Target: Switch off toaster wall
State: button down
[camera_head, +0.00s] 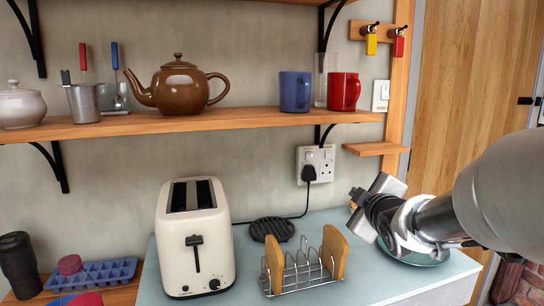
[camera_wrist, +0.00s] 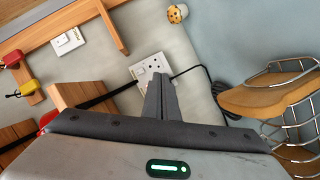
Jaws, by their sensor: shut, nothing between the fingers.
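The cream toaster (camera_head: 195,240) stands on the pale blue counter in the head view. Its black cord runs to a plug (camera_head: 309,173) in the left half of a white double wall socket (camera_head: 327,164). The socket also shows in the wrist view (camera_wrist: 152,66), partly hidden behind my fingers. The switch positions are too small to tell. My gripper (camera_head: 357,194) is shut and empty, to the right of and below the socket in the head view. In the wrist view its closed fingers (camera_wrist: 161,80) overlap the socket's lower right part; I see no clear contact.
A toast rack (camera_head: 302,274) with two slices and a black trivet (camera_head: 271,229) stand right of the toaster. A small wooden ledge (camera_head: 370,148) juts out right of the socket. The long shelf (camera_head: 230,122) above holds a teapot and mugs. A separate white switch (camera_head: 381,96) is higher up.

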aim_at(309, 154)
jog(key=w+a+r+n+t+y, duration=0.1)
jog(key=w+a+n+t+y, duration=0.2)
jog(key=n, duration=0.6)
jog(key=shift+w+a+n+t+y+p, duration=0.3)
jog(key=shift+w+n+y+p, duration=0.1)
jog(key=shift+w+y, duration=1.15)
jog(key=shift+w, duration=0.15)
jog(key=x, duration=1.4)
jog(key=shift+d+b, duration=0.15)
jog(key=shift+b, duration=0.2)
